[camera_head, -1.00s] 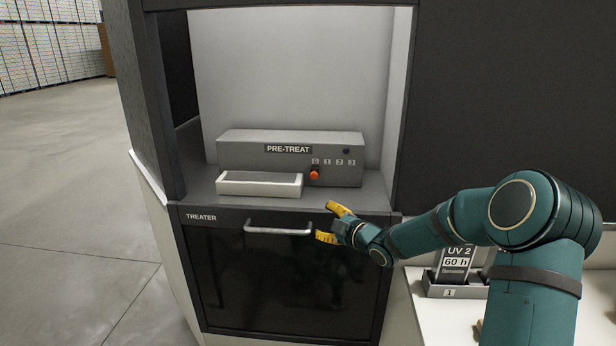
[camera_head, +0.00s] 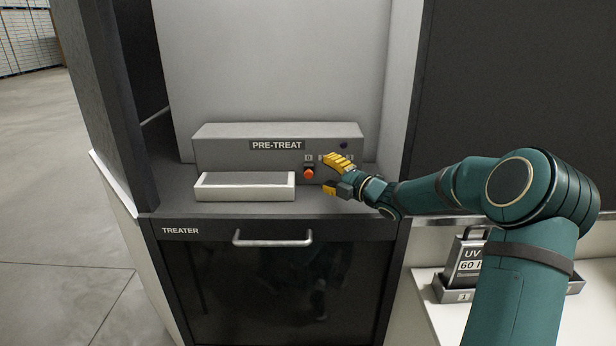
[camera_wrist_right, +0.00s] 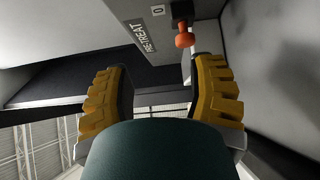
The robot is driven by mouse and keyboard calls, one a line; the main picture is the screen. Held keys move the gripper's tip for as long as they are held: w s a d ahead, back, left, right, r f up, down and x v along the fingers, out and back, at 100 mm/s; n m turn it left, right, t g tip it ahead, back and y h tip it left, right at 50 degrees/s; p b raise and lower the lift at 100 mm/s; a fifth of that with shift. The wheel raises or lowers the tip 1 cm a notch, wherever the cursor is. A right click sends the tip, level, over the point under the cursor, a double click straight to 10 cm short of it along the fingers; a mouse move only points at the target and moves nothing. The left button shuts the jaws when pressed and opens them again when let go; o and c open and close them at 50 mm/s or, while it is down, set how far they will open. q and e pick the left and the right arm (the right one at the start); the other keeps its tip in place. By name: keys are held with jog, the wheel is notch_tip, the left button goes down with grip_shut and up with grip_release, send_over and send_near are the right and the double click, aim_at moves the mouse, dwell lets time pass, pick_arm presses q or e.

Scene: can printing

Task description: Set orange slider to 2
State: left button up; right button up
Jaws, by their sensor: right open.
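The orange slider (camera_head: 309,173) is a small knob on the front of the grey PRE-TREAT box (camera_head: 230,154). It sits under the 0 mark, at the left end of the number row. The marks to its right are mostly hidden behind my right gripper. My right gripper (camera_head: 333,174) is open, with yellow fingers, just right of the slider and apart from it. In the right wrist view the slider (camera_wrist_right: 184,40) shows beyond the fingers, near the right finger and below the 0 label. My left gripper is in neither view.
A white-rimmed tray (camera_head: 245,194) stands in front of the box at left. Below is the TREATER door with a metal handle (camera_head: 272,239). The bay's side walls flank the box.

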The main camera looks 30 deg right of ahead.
aim_at(309, 178)
notch_tip(309, 178, down, 4)
jog(key=shift+w+f, duration=0.1)
jog(key=x, duration=0.5)
jog(key=r+x, duration=0.1)
jog(key=x, duration=0.1)
jog(key=shift+w, duration=0.25)
jog(key=shift+f, duration=0.1)
grip_shut()
jog(key=shift+d, duration=0.1)
